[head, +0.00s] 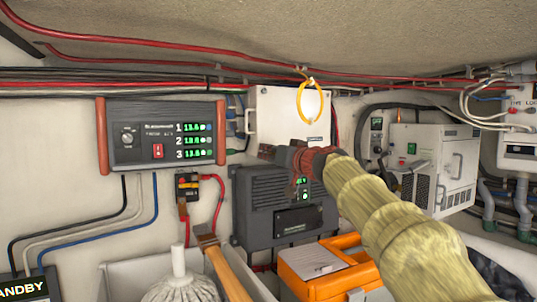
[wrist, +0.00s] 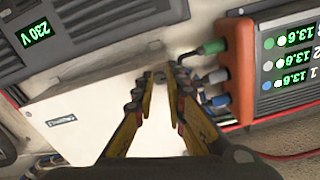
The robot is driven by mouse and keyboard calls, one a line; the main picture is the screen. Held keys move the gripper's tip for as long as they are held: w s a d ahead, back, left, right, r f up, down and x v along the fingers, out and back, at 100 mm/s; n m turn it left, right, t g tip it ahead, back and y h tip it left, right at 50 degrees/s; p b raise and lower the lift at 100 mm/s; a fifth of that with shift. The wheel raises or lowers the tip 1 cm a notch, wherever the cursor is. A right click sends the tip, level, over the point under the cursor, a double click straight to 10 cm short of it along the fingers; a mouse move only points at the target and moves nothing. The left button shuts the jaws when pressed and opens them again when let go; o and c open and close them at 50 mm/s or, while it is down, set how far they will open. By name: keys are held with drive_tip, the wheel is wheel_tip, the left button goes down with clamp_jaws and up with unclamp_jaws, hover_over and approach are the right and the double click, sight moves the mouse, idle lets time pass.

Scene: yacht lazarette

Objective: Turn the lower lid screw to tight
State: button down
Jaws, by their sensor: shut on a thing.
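The white box with its pale lid (head: 285,108) is on the wall behind my gripper. In the wrist view, which is turned nearly upside down, the lid (wrist: 95,105) fills the middle. My gripper (wrist: 163,78) has its two yellow and dark fingers closed on a small grey screw head (wrist: 160,74) near the lid's edge. The fingertips cover much of the screw, so its slot or mark cannot be read. In the head view my gripper (head: 272,152) is at the box's lower part and hides the screw.
A red-ended panel with green digits (head: 165,135) is left of the box. A dark grey unit (head: 275,205) is below. Green and blue plugs (wrist: 211,47) sit close beside the fingers. A yellow loop (head: 310,100) hangs before the box. An orange case (head: 325,265) stands below.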

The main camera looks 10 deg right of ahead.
drive_tip(key=m, duration=0.4)
drive_tip(key=shift+m, duration=0.3)
drive_tip(key=m, duration=0.4)
drive_tip(key=shift+m, duration=0.3)
drive_tip(key=shift+r+m+p, duration=0.1)
drive_tip(key=shift+m+p, duration=1.1)
drive_tip(key=shift+m, duration=3.2)
drive_tip(key=c, duration=1.8)
unclamp_jaws()
